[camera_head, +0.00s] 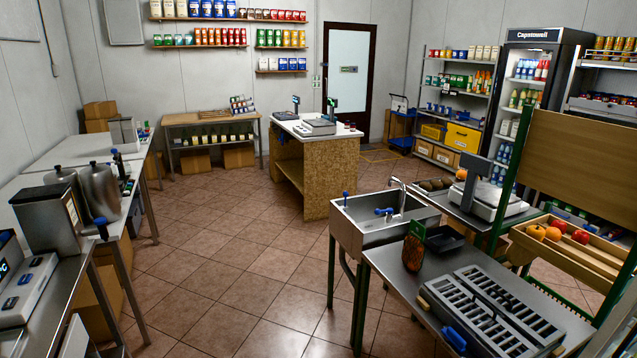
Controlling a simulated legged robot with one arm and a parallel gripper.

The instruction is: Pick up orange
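Two orange-coloured round fruits lie at the left end of a wooden crate on the right: one orange (536,231) at the corner and another orange fruit (553,234) beside it. Red apples (581,236) lie in the same crate, close to them. A further small orange fruit (461,174) shows on the steel counter beside the white scale, near several brown round items (435,184). At this distance I cannot tell for sure which of these fruits are oranges. My gripper is not in view.
A steel sink (370,224) and a counter with a slotted grey tray (490,312) stand in front of the crate (590,262). A wooden island (330,178) stands mid-room. Steel counters line the left. The tiled floor (235,270) between them is clear.

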